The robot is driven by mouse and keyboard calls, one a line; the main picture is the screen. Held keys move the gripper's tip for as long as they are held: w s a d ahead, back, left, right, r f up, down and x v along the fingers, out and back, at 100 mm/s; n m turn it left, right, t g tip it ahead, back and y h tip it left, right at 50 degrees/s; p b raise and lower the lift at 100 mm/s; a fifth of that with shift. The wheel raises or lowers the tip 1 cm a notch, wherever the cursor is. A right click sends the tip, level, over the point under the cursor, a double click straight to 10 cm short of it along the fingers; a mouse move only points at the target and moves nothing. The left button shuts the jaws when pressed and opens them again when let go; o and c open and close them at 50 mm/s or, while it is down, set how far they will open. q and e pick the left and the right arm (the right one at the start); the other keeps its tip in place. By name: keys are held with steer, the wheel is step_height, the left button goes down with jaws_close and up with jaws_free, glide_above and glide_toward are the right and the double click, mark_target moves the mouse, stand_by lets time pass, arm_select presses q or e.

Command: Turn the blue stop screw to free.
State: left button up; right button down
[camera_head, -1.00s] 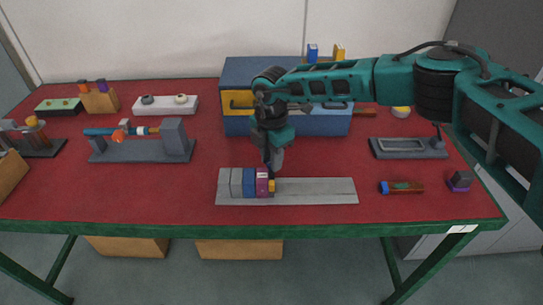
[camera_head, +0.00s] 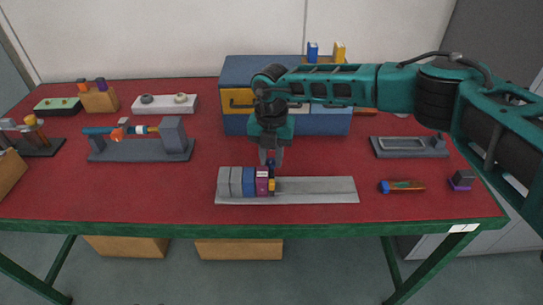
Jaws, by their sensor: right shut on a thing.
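A grey rail (camera_head: 318,190) lies near the front of the red table. Grey, blue and purple blocks stand side by side on its left half. The purple block (camera_head: 262,182) is at the right end of the row, with a small yellow part (camera_head: 271,185) beside it. The blue stop screw (camera_head: 271,163) shows as a small dark blue spot at the top of this end. My right gripper (camera_head: 271,160) points down from above and is shut on it; the fingers hide much of the screw. My left gripper is not in view.
A blue cabinet (camera_head: 236,72) with a yellow drawer stands behind my right arm. A grey fixture (camera_head: 172,140) is at left, and a grey frame (camera_head: 408,147) at right. A brown piece with a blue end (camera_head: 403,187) lies right of the rail. The rail's right half is bare.

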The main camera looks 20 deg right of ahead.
mark_target(271, 161)
steer(key=shift+n, duration=1.2)
steer(key=c, duration=0.9)
jaws_free()
step_height(271, 161, up, 13)
